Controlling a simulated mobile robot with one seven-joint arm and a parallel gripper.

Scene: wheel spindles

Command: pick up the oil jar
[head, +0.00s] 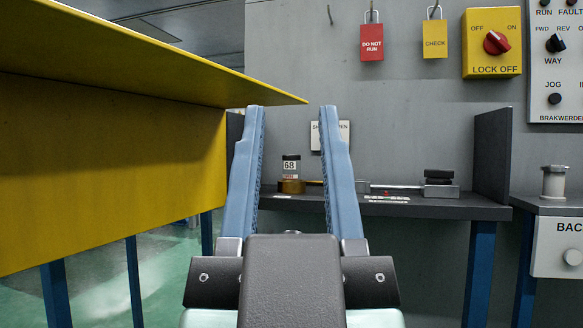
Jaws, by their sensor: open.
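A small jar with a dark top and a label reading "68" (291,167), which looks like the oil jar, stands upright on the grey shelf (430,208) at the back. A brass-coloured round piece (292,186) shows at its foot; I cannot tell whether it is part of the jar. My gripper (291,110) is open and empty, its two blue fingers pointing forward. The jar shows between the fingers in the picture but looks farther away, beyond them. My gripper's body hides part of the shelf front.
A yellow panel with a ledge (110,160) fills the left, its tip close to the left finger in the picture. A flat gauge-like tool (400,189) lies right of the jar. A dark upright panel (492,155) bounds the shelf's right end. A lock-off switch (492,43) is on the wall.

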